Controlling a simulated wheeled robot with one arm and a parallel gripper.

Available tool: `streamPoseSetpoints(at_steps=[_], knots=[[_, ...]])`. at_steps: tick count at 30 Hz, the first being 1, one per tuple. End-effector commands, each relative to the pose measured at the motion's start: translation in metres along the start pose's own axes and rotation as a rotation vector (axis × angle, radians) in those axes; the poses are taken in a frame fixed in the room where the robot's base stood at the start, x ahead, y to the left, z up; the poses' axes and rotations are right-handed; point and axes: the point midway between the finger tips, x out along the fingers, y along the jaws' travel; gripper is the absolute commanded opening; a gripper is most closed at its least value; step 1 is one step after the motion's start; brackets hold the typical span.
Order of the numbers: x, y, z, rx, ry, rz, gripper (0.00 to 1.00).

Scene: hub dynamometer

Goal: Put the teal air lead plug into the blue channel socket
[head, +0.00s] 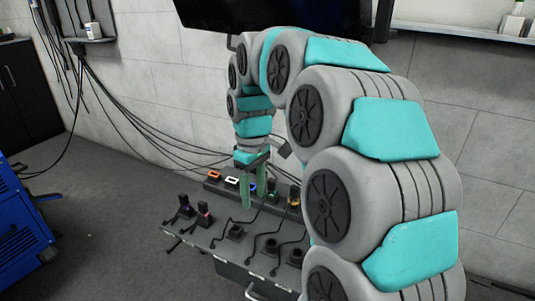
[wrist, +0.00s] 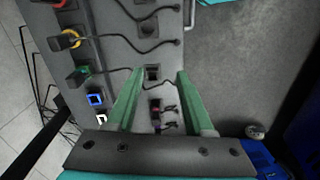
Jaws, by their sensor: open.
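The blue channel socket (wrist: 95,99) is a blue-framed square in the back row. It looks empty and also shows in the head view (head: 252,188). Beside it, a dark plug with a green-teal band (wrist: 80,75) sits in the row with a cable trailing from it. It looks like the teal air lead plug, but I cannot tell for sure. My gripper (head: 253,203) is above the bench, with its green fingers pointing down. In the wrist view my gripper (wrist: 160,74) is open and empty, its fingers apart on either side of a dark square holder (wrist: 152,72).
A white-framed socket (wrist: 101,118) and an orange-framed one (head: 213,175) lie beyond the blue one. A yellow-ringed plug (wrist: 68,40) stands on the other side. Pink-banded (wrist: 157,106) and purple-banded (wrist: 160,127) plugs stand in the front row. Loose cables cross the bench.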

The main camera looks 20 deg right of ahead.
Motion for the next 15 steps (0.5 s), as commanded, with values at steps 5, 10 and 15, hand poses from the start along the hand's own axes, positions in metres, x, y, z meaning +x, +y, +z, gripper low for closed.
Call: streamPoseSetpoints(at_steps=[5, 10, 15], knots=[[-0.006, 0.069, -0.037, -0.074, 0.019, 0.016, 0.53], [-0.005, 0.124, -0.054, -0.123, 0.025, 0.034, 0.53], [-0.002, 0.155, -0.06, -0.149, 0.024, 0.048, 0.53]])
